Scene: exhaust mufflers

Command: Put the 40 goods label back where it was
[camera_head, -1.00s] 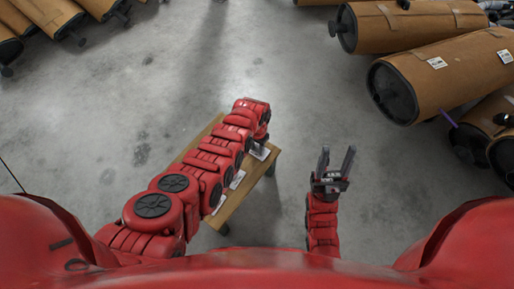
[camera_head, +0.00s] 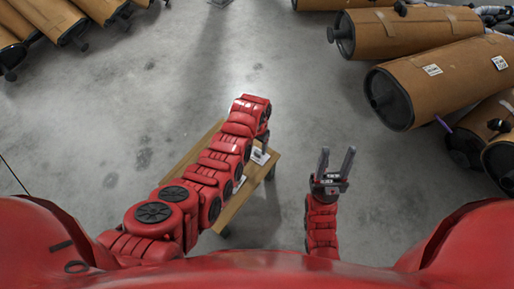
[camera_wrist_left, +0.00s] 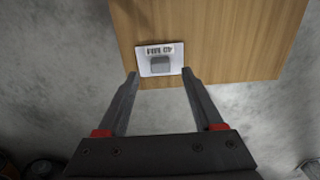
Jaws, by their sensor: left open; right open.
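A white label (camera_wrist_left: 159,59) with "40" and more print, upside down in the left wrist view, lies near the edge of a small wooden table (camera_wrist_left: 215,40). A grey block (camera_wrist_left: 160,64) sits on the label. My left gripper (camera_wrist_left: 160,72) is open and empty, its fingertips spread to either side of the label's near edge; I cannot tell their height above it. In the head view my left arm covers much of the table (camera_head: 232,205), and a white label (camera_head: 260,155) shows beside the arm's end. My right gripper (camera_head: 337,152) is open and empty, right of the table.
Another white piece (camera_head: 240,183) shows partly from under my left arm on the table. Large brown mufflers (camera_head: 450,85) lie at the right, with more (camera_head: 55,22) at the upper left. The concrete floor (camera_head: 120,110) between them is clear.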

